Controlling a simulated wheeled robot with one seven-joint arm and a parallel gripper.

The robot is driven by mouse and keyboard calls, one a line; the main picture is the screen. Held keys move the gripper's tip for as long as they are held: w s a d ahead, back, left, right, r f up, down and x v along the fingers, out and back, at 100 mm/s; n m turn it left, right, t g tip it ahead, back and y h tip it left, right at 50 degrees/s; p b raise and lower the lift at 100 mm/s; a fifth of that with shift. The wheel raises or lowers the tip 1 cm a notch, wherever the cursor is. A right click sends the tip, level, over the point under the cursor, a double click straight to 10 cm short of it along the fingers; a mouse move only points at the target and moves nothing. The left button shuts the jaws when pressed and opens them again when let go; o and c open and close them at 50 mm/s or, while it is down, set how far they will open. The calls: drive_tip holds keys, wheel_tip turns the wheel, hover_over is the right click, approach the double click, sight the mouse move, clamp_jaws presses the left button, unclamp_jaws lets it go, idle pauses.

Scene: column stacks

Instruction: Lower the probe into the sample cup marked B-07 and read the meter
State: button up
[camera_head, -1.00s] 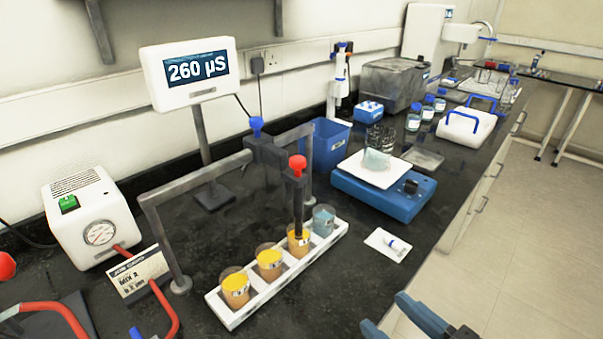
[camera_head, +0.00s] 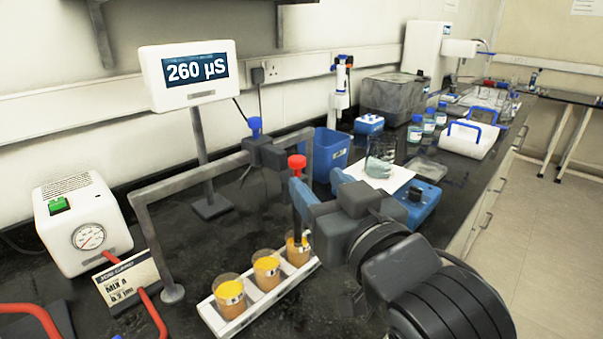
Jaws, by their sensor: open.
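The meter (camera_head: 191,75) reads 260 µS. The probe (camera_head: 298,200), with a red knob, hangs from the grey gantry (camera_head: 190,180). Its lower end lines up with the third orange cup (camera_head: 298,250); I cannot tell how deep it sits. Two more orange cups stand nearer in the white rack (camera_head: 262,302): the middle cup (camera_head: 266,268) and the front cup (camera_head: 229,294). Cup labels are too small to read, so I cannot tell which is B-07. My gripper (camera_head: 318,186) is open, its blue fingers just right of the probe. It hides the rack's far end.
A blue balance (camera_head: 423,205) stands behind my gripper, partly covered. A blue bin (camera_head: 328,150) is behind the gantry. A white pump (camera_head: 84,222) with a gauge, a job card (camera_head: 128,284) and red tubing are at left. Bottles and a white-and-blue carrier (camera_head: 468,140) stand farther back.

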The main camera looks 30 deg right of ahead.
sight(301, 165)
drive_tip(key=w+b, duration=0.1)
drive_tip(key=b, duration=0.2)
drive_tip(key=shift+w+f, duration=0.25)
drive_tip(key=shift+w, duration=0.1)
drive_tip(key=w, duration=0.3)
drive_tip(key=shift+w+d+r+b, duration=0.2)
drive_tip(key=shift+w+r+b, duration=0.1)
drive_tip(key=shift+w, duration=0.85)
drive_tip(key=shift+f, duration=0.1)
clamp_jaws()
